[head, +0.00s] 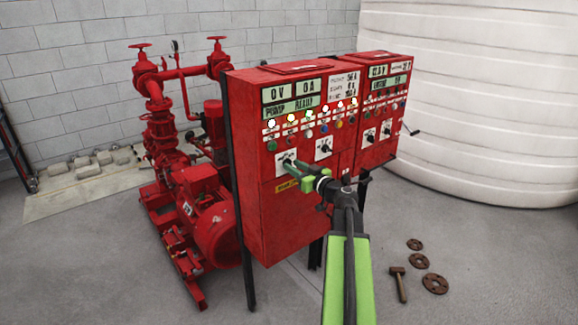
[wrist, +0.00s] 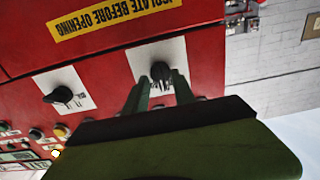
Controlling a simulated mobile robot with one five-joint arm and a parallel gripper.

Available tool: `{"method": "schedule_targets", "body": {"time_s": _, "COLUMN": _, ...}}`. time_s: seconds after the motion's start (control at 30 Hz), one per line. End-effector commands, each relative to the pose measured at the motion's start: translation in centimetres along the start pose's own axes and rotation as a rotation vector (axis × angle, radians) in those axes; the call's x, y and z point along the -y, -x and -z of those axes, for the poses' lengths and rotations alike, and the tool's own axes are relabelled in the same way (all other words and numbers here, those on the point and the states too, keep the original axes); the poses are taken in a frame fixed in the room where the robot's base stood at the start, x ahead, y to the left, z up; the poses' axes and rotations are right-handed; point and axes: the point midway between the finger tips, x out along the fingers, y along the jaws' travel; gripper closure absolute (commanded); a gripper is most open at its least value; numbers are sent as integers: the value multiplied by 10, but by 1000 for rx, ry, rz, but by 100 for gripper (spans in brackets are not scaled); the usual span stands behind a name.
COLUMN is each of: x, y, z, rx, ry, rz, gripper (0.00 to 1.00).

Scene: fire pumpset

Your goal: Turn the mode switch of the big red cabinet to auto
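The big red cabinet (head: 270,215) stands in the middle of the head view. Its front has two dark rotary switches on white plates: a left switch (head: 286,158) and a right switch (head: 323,148). I cannot read which is the mode switch. My gripper (head: 290,168) reaches the left switch. In the wrist view, which is upside down, my gripper (wrist: 161,84) has its two green fingers apart, with the left switch's black knob (wrist: 160,71) between their tips. Contact cannot be told. The right switch (wrist: 62,96) shows at the left of that view, its knob tilted.
Indicator lamps and buttons (head: 310,128) sit above the switches. A second red cabinet (head: 380,110) adjoins on the right. A red pump set (head: 195,190) stands at left, a white tank (head: 470,90) at right. A hammer (head: 398,283) and flanges (head: 435,284) lie on the floor.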

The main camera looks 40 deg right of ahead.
Motion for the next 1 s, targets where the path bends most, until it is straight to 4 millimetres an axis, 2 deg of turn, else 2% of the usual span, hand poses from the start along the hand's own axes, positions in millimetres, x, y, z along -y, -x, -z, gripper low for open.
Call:
{"method": "schedule_targets", "body": {"time_s": 0.13, "x": 1, "y": 0, "z": 0, "rx": 0, "ry": 0, "rz": 1, "gripper": 70}}
{"method": "schedule_targets", "body": {"time_s": 0.37, "x": 0, "y": 0, "z": 0, "rx": 0, "ry": 0, "rz": 1, "gripper": 100}}
{"method": "schedule_targets", "body": {"time_s": 0.77, "x": 2, "y": 0, "z": 0, "rx": 0, "ry": -8, "rz": 1, "gripper": 100}}
{"method": "schedule_targets", "body": {"time_s": 1.0, "x": 1, "y": 0, "z": 0, "rx": 0, "ry": -91, "rz": 2, "gripper": 100}}
